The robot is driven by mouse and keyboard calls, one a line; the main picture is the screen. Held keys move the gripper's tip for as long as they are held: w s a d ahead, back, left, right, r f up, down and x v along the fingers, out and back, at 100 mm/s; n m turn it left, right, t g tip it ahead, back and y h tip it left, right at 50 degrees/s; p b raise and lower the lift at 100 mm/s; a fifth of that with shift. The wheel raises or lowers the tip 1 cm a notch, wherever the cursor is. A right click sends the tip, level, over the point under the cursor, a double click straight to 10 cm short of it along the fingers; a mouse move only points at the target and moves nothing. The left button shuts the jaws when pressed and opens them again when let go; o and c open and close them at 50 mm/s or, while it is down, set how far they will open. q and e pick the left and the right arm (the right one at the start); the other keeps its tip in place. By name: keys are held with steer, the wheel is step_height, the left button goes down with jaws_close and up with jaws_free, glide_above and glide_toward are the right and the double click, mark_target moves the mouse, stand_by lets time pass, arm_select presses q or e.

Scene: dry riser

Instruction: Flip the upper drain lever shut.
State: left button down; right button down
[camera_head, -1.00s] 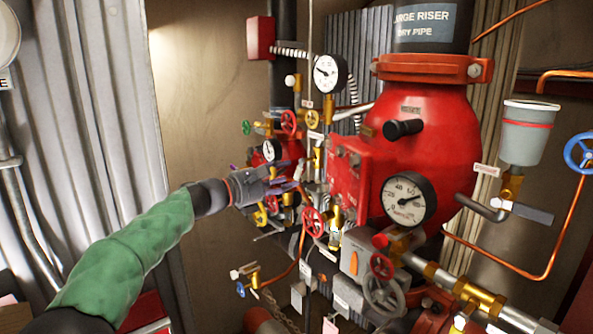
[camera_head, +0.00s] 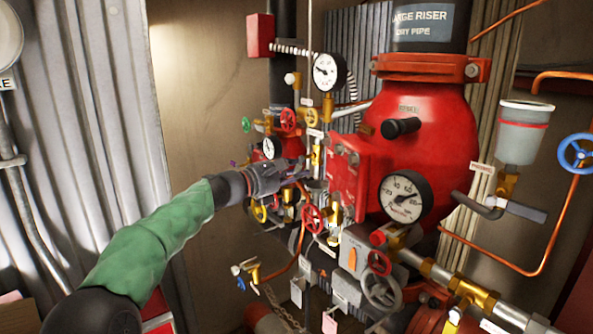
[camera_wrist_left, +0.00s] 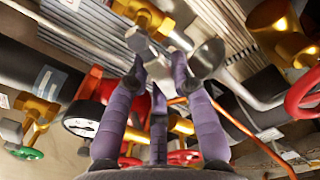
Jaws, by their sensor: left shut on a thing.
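My left gripper (camera_head: 306,172) reaches in from the left among the brass valves beside the red box on the large riser. In the left wrist view its purple fingers (camera_wrist_left: 160,66) are closed around a grey metal piece (camera_wrist_left: 207,58), which looks like a lever handle. This piece lies close to a brass valve body (camera_wrist_left: 145,16). The fingers and nearby fittings hide much of the contact, and I cannot tell the lever's full angle. My right gripper is in neither view.
The red riser body (camera_head: 437,140) and its lower gauge (camera_head: 405,196) stand to the right. A red handwheel (camera_head: 313,219) is just below the gripper. A small gauge (camera_head: 272,148) and several brass fittings crowd it. Free room lies left, before the wall (camera_head: 200,100).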

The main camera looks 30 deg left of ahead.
arm_select(q)
steer(key=m+b, duration=0.2)
steer(key=shift+w+a+r+m, duration=0.1)
steer(key=shift+w+a+m, duration=0.1)
steer(key=shift+a+m, duration=0.15)
steer(key=shift+w+a+r+m+b, duration=0.15)
steer(key=shift+r+m+b, duration=0.55)
steer(key=shift+m, duration=1)
steer(key=shift+a+r+m+b, duration=0.25)
steer(key=shift+r+m+b, duration=0.4)
steer(key=shift+m, duration=1.1)
steer(key=shift+w+a+r+m+b, duration=0.15)
steer(key=shift+r+m+b, duration=0.55)
steer(key=shift+m, duration=1)
steer(key=shift+s+f, duration=0.1)
steer(key=c, duration=1)
jaws_free()
steer(key=shift+c, duration=0.2)
